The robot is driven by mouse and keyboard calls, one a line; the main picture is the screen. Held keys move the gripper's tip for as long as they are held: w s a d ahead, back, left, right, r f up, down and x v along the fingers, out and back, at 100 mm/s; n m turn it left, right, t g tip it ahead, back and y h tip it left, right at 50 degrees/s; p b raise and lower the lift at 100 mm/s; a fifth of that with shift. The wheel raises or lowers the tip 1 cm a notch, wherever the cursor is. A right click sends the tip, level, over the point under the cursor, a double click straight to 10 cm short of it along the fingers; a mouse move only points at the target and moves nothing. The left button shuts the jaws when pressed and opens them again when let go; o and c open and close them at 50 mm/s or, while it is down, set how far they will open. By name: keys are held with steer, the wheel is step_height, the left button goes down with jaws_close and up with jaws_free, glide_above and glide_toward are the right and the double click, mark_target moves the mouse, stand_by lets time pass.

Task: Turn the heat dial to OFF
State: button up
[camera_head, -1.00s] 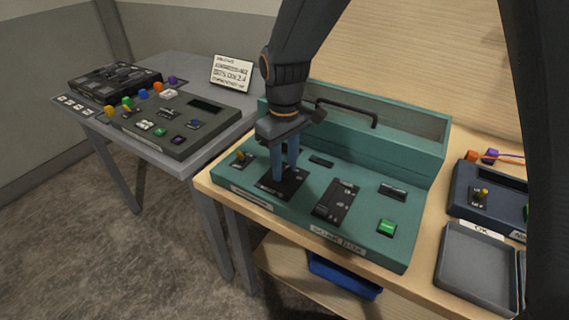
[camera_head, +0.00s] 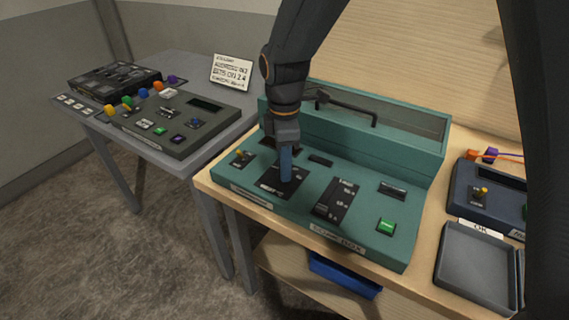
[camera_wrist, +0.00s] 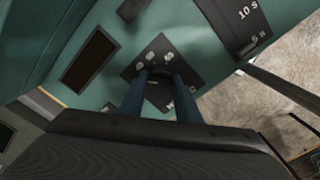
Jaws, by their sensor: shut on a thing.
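The teal console (camera_head: 375,240) stands on a wooden table. The heat dial (camera_wrist: 160,73) is a dark round knob on a black square plate (camera_head: 270,184) towards the console's left. My gripper (camera_head: 285,180) points straight down over this plate. In the wrist view my gripper's blue fingers (camera_wrist: 160,82) are shut on the dial, one on each side. White markings ring the dial, but they are too small to read. The dial's pointer is hidden by the fingers, so its setting cannot be told.
A toggle switch (camera_head: 241,157) sits left of the plate, a slider panel (camera_head: 336,203) to its right. A green button (camera_head: 386,226) is near the front right. A raised box with a black handle (camera_head: 347,108) stands behind. A grey tray (camera_head: 480,267) lies right.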

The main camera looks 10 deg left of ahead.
steer(key=n, duration=0.5)
steer(key=shift+w+a+r+n, duration=0.1)
steer(key=shift+n, duration=0.2)
stand_by(0.4)
steer(key=o, duration=1.1)
steer(key=shift+c, duration=0.2)
step_height(320, 180, up, 8)
steer(key=shift+f+b, duration=0.15)
steer(key=shift+b, duration=1)
